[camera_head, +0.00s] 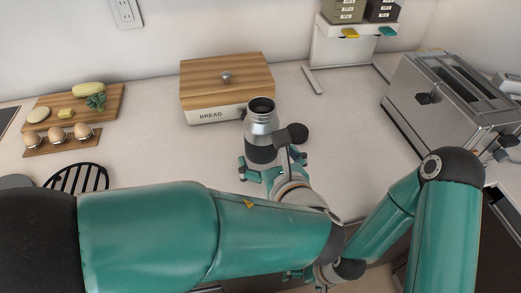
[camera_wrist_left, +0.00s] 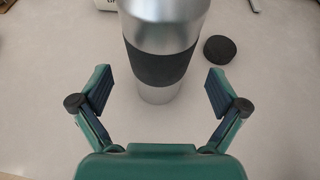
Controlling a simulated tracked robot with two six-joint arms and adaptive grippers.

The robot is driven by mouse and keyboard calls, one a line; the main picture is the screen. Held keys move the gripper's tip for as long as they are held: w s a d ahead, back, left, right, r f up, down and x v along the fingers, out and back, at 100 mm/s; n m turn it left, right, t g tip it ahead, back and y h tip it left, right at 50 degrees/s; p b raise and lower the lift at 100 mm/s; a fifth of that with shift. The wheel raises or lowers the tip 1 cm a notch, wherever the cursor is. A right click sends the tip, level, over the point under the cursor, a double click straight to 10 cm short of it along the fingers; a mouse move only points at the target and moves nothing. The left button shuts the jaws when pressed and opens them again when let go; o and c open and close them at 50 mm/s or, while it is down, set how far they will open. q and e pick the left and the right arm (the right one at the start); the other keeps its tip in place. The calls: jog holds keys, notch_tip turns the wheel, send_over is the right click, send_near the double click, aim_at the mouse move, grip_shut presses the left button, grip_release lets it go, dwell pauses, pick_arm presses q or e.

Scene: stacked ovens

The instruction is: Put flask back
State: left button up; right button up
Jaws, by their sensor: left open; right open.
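The flask (camera_head: 261,124) is silver with a dark band and stands upright on the counter, its top open. In the left wrist view the flask (camera_wrist_left: 165,45) stands ahead of and between the finger pads. Its dark round lid (camera_head: 299,133) lies on the counter to the right of it; the lid also shows in the left wrist view (camera_wrist_left: 219,49). My left gripper (camera_head: 272,168) is open, close to the flask's near side, with a finger to each side; it also shows in the left wrist view (camera_wrist_left: 158,92). My right gripper (camera_head: 322,272) is low at the counter's front edge, partly hidden by my left arm.
A bread box (camera_head: 227,88) with a wooden lid stands behind the flask. A toaster (camera_head: 455,100) is at the right. A cutting board (camera_head: 100,104) with food and an egg holder (camera_head: 62,139) are at the left. Counter right of the lid is clear.

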aim_at(267, 155)
pick_arm(q)
jog(key=shift+v, duration=1.5)
